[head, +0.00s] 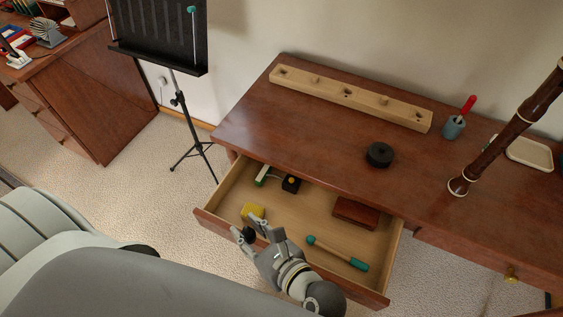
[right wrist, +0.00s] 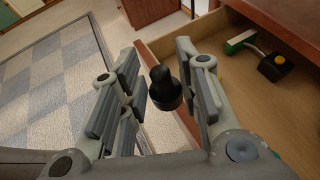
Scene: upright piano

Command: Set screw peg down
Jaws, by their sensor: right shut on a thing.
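The black screw peg (right wrist: 165,91), with a narrow rounded top and a wider base, is between the fingers of my right gripper (right wrist: 160,80). The head view shows the peg (head: 249,234) as a small dark shape at the fingertips. My right gripper (head: 254,228) is shut on it above the front left part of the open drawer (head: 318,215). The peg's lower end and its contact with the fingers are partly hidden. My left gripper is not in view.
The drawer holds a yellow block (head: 252,211), a black box (head: 291,184), a brown box (head: 355,213) and a teal-headed mallet (head: 338,253). On the desk (head: 300,120) are a wooden board with holes (head: 350,98), a black disc (head: 380,155) and a woodwind instrument (head: 505,135).

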